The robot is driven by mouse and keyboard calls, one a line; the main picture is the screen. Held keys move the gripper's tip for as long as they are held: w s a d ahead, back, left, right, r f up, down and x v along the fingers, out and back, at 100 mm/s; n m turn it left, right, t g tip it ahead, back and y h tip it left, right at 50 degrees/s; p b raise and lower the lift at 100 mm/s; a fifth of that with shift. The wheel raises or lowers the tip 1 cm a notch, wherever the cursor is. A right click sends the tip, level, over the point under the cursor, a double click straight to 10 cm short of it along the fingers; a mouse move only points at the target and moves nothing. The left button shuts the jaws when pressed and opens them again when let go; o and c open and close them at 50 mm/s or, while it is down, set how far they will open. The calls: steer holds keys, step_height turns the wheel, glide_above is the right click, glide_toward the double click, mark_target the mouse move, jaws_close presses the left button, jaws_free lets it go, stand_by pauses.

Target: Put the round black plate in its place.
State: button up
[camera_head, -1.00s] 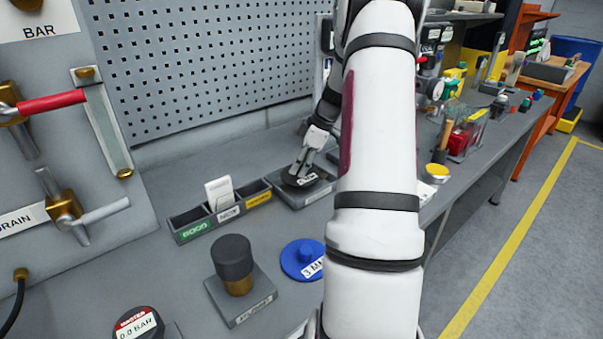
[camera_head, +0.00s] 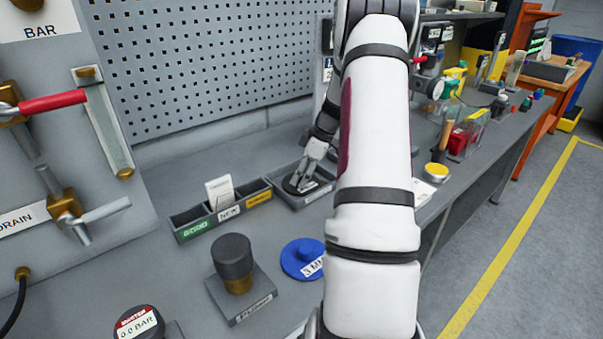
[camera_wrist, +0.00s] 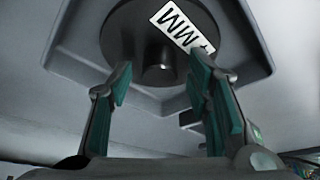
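The round black plate (camera_head: 290,186) lies in a grey square tray (camera_head: 318,196) on the bench, partly hidden by my gripper in the head view. In the wrist view the plate (camera_wrist: 120,32) shows a central knob and a white label that reads "MM", its number partly covered. My gripper (camera_wrist: 160,76) is open, its two teal-padded fingers apart on either side of the knob. I see a gap on both sides of it. In the head view my gripper (camera_head: 300,184) is low over the tray, pointing down.
A blue plate (camera_head: 301,258) labelled 3 MM lies nearer on the bench. A dark-capped brass piece (camera_head: 233,264) stands on a square base. A three-part bin (camera_head: 208,226) is left of the tray. The pegboard (camera_head: 210,70) rises behind.

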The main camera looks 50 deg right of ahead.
steer(key=shift+r, duration=0.15)
steer(key=v, duration=1.2)
steer(key=a+r+m+g+h, duration=0.1)
steer(key=a+r, duration=0.5)
steer(key=a, duration=0.7)
steer(key=a+r+m, duration=0.1)
steer(key=a+r, duration=0.4)
steer(key=a, duration=0.8)
steer(key=s+a+f+m+t+h, duration=0.1)
steer(key=s+a+m, duration=0.3)
steer(key=s+a, duration=1.2)
steer(key=shift+a, duration=0.7)
steer(key=shift+s, duration=0.1)
